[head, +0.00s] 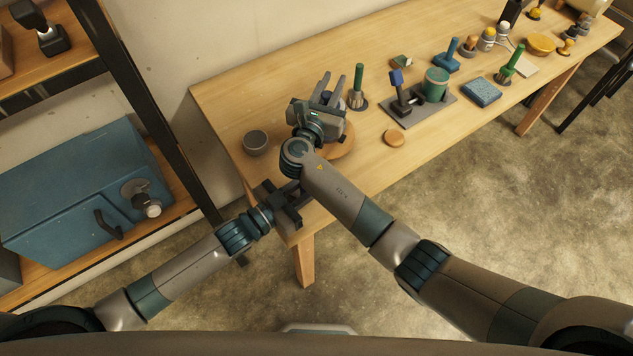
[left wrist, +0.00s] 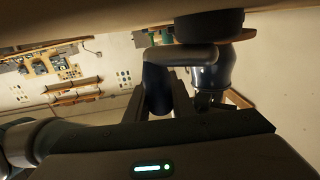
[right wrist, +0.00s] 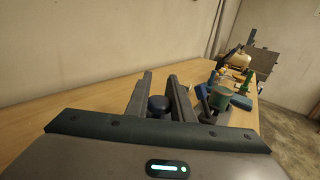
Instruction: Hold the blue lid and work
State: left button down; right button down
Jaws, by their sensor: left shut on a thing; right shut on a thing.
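My right gripper (head: 331,84) is over the left end of the table, above a round wooden disc (head: 344,146). In the right wrist view its fingers are shut on a dark blue rounded knob (right wrist: 158,105), which looks like part of the blue lid. The rest of the lid is hidden. My left gripper (head: 290,204) is at the table's near left corner. In the left wrist view it is shut on a dark upright handle (left wrist: 157,85), which hangs from a grey crank arm (left wrist: 182,54) below a dark hub (left wrist: 209,25).
A grey cup (head: 255,142) stands left of the disc. A grey plate (head: 440,108) bears a blue-topped tool and a green pot (head: 436,84). A wooden round (head: 394,138), a green-handled brush (head: 358,85) and a blue sponge (head: 481,92) are nearby. Shelves stand at left.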

pick_arm(q)
jog(key=shift+w+d+r+n+t+y, duration=0.2)
jog(key=shift+w+n+t+y, duration=0.15)
jog(key=shift+n+t+y, duration=0.3)
jog(key=c, duration=1.5)
grip_release()
jog(key=shift+c, duration=0.2)
jog(key=shift+w+f, duration=0.1)
jog(key=shift+a, duration=0.1)
jog(key=shift+s+a+f, duration=0.1)
jog(key=shift+s+a, duration=0.3)
jog(key=v, duration=1)
jog(key=shift+s+a, duration=0.25)
jog(key=shift+s, duration=0.1)
